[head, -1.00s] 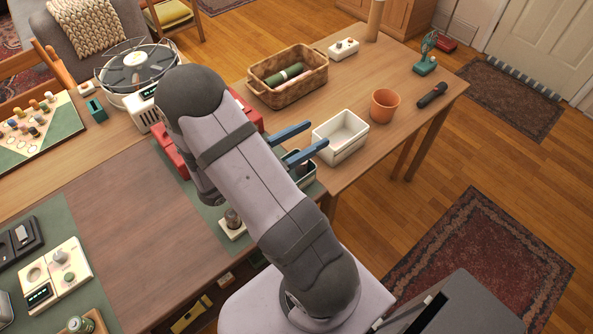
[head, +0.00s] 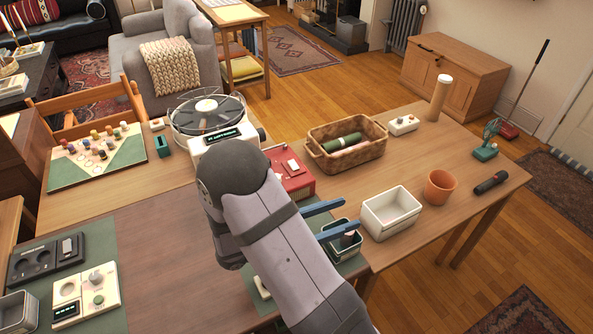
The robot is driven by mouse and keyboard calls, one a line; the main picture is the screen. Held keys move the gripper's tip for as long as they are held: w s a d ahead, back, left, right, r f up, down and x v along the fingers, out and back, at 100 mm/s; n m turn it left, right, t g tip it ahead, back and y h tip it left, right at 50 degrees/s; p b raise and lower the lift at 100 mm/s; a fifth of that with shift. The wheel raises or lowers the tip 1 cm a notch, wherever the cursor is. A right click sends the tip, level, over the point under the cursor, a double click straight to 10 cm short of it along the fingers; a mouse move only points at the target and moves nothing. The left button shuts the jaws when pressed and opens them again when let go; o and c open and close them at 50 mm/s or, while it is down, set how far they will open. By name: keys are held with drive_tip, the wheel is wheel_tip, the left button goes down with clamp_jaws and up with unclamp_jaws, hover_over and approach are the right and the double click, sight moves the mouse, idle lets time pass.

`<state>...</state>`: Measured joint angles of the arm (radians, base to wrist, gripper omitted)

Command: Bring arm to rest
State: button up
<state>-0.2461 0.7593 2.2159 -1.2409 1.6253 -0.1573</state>
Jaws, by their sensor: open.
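My gripper (head: 331,220) shows in the head view as two blue fingers reaching out to the right from behind my grey arm. The fingers are apart, with nothing visible between them. They are over or beside a small dark green bin (head: 345,240) with a dark item in it. A white rectangular tub (head: 391,217) stands to the right of the fingertips. My arm is bent, with its elbow near the table's middle. The arm hides the gripper's body.
A red box (head: 291,180) and a white machine with a round wire guard (head: 208,117) stand behind my arm. A wicker basket (head: 347,152), a terracotta pot (head: 439,187) and a dark cylindrical tool (head: 490,183) are farther right. The brown tabletop (head: 165,250) left of the arm is clear.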

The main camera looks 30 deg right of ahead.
drive_tip(key=s+a+m+g+y+p, duration=0.4)
drive_tip(key=s+a+m+y+p, duration=0.2)
drive_tip(key=s+m+y, duration=0.45)
drive_tip(key=w+a+r+m+t+y+p, duration=0.3)
drive_tip(key=w+a+m+t+y, duration=0.1)
drive_tip(key=a, duration=0.7)
drive_tip(key=m+t+y, duration=0.1)
drive_tip(key=m+y, duration=0.1)
drive_tip(key=y, duration=0.1)
drive_tip(key=shift+a+r+t, duration=0.15)
drive_tip(key=shift+r+t, duration=0.15)
drive_tip(key=shift+r, duration=0.1)
drive_tip(key=shift+w+m+y, duration=0.1)
drive_tip(key=shift+m+y, duration=0.15)
